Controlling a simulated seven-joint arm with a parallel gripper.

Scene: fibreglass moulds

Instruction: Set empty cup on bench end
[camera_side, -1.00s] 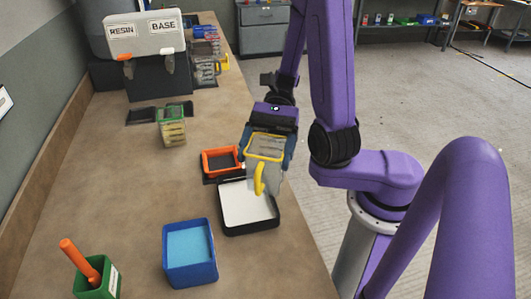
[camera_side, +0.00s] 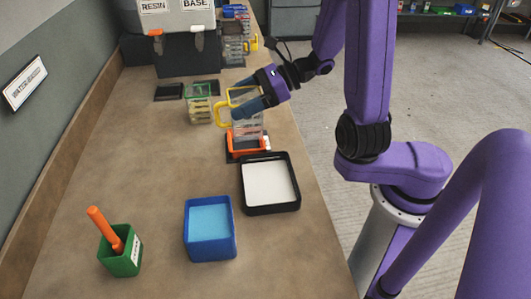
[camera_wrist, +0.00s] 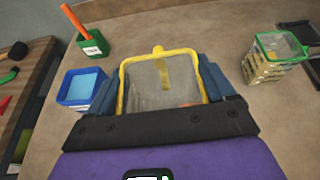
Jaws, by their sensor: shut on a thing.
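My gripper (camera_side: 252,103) is shut on a clear cup (camera_side: 246,126) with a yellow rim and yellow handle. The cup is upright, with its handle toward the left in the side view. Its lower part lines up with the orange-rimmed holder (camera_side: 233,153); I cannot tell whether it touches it. In the wrist view the cup (camera_wrist: 150,85) sits between my blue fingers (camera_wrist: 163,90), and I see no liquid in it. A clear cup with a green rim (camera_side: 199,112) and yellowish contents stands just left of it, also visible in the wrist view (camera_wrist: 268,66).
A black tray with a white pad (camera_side: 268,184) lies in front of the orange holder. A blue box (camera_side: 209,230) and a green pot with an orange stick (camera_side: 121,262) stand nearer. The resin dispenser (camera_side: 165,40) and more cups (camera_side: 234,45) are behind.

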